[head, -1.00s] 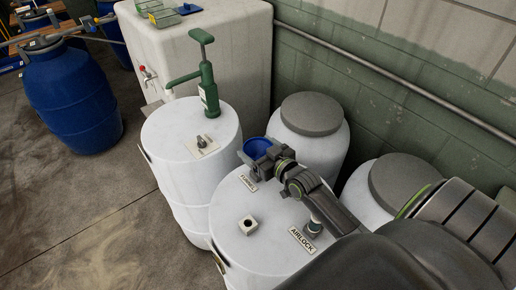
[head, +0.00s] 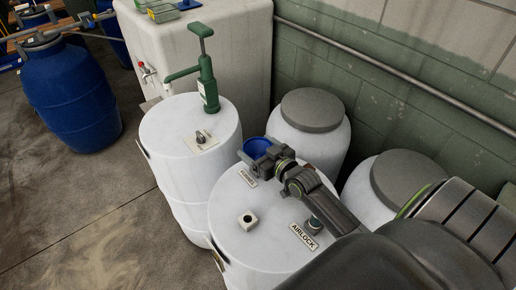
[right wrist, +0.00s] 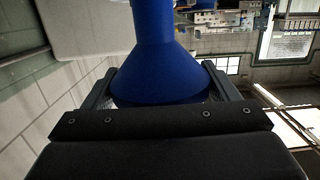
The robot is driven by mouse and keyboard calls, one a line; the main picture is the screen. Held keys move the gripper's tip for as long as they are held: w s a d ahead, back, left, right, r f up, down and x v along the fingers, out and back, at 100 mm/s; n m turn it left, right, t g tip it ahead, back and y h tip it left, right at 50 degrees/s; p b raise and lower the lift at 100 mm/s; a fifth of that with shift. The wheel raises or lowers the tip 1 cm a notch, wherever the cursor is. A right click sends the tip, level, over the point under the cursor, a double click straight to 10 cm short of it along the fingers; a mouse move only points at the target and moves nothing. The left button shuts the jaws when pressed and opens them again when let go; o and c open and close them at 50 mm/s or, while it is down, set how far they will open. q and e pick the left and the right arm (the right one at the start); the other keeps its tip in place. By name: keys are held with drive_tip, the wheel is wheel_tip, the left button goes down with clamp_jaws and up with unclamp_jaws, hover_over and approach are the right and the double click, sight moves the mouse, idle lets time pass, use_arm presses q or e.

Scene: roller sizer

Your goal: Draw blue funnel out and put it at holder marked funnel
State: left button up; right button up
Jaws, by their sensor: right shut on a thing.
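The blue funnel (head: 257,147) is at the far edge of the front white drum (head: 235,212), by the label marked funnel (head: 248,178). My right gripper (head: 262,157) is shut on it; its wide mouth faces up in the head view. In the right wrist view the funnel (right wrist: 165,65) sits between the two fingers (right wrist: 165,90), its cone narrowing toward the top of the picture. The funnel's lower part and any holder under it are hidden in the head view by the gripper and the drum. My left gripper is not in view.
A drum with a green pump (head: 206,85) stands to the left. Lidded drums (head: 312,110) and a block wall (head: 440,90) are behind.

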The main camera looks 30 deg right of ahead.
drive_tip(key=shift+s+f, duration=0.1)
drive_tip(key=shift+f, duration=0.25)
drive_tip(key=shift+s+a+f+b, duration=0.1)
drive_tip(key=shift+s+f+b, duration=0.05)
drive_tip(key=shift+f+b, duration=0.3)
drive_tip(key=shift+w+r+p, duration=0.25)
drive_tip(key=shift+r+p, duration=0.5)
drive_tip(key=shift+p, duration=0.1)
drive_tip(key=shift+r, duration=0.3)
drive_tip(key=shift+r, duration=0.15)
idle(0.6)
drive_tip(key=shift+f+b, duration=0.3)
drive_tip(key=shift+f, duration=0.15)
drive_tip(key=shift+f, duration=0.2)
